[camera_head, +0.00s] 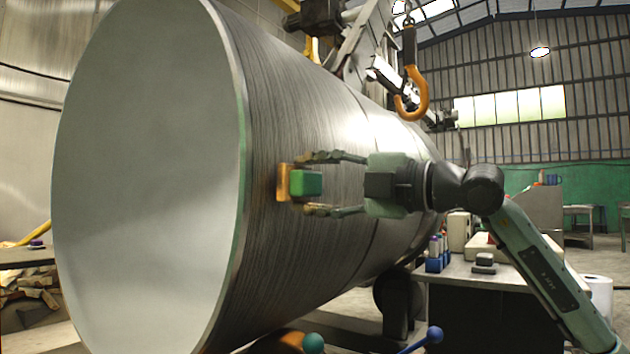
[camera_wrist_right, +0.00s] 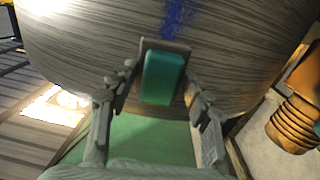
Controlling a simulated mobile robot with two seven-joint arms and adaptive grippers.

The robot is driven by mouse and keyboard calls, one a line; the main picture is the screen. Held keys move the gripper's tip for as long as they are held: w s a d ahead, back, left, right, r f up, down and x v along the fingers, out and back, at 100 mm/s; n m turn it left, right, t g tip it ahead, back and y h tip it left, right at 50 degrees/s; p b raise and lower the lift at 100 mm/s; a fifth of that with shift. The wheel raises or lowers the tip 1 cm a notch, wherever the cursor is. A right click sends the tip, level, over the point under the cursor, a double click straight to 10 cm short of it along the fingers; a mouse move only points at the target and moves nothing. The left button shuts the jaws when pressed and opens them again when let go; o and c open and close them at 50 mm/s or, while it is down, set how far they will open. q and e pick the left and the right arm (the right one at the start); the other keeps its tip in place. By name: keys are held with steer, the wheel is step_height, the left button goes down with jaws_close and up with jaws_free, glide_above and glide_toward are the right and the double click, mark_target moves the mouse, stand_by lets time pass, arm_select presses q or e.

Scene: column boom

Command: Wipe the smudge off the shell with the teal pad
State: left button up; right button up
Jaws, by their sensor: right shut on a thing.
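The shell is a big brushed-metal cylinder (camera_head: 310,120) with a pale round end, and its curved side fills the top of the right wrist view (camera_wrist_right: 80,45). The teal pad (camera_head: 307,183) has a green block and a flat backing plate towards the shell; it also shows in the wrist view (camera_wrist_right: 163,80). My right gripper (camera_head: 310,183) is shut on the pad at the shell's near side. The plate looks at or very near the surface; contact is unclear. A blue smudge (camera_wrist_right: 178,18) shows just beyond the pad. My left gripper is out of view.
An orange hook (camera_head: 411,92) hangs above the shell. A bench (camera_head: 480,272) with blue holders (camera_head: 437,260) and small items stands behind my right arm. Blue and teal ball-ended handles (camera_head: 434,335) stick up below the shell.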

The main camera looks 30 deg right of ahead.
steer(key=shift+w+a, duration=0.1)
steer(key=shift+w, duration=0.15)
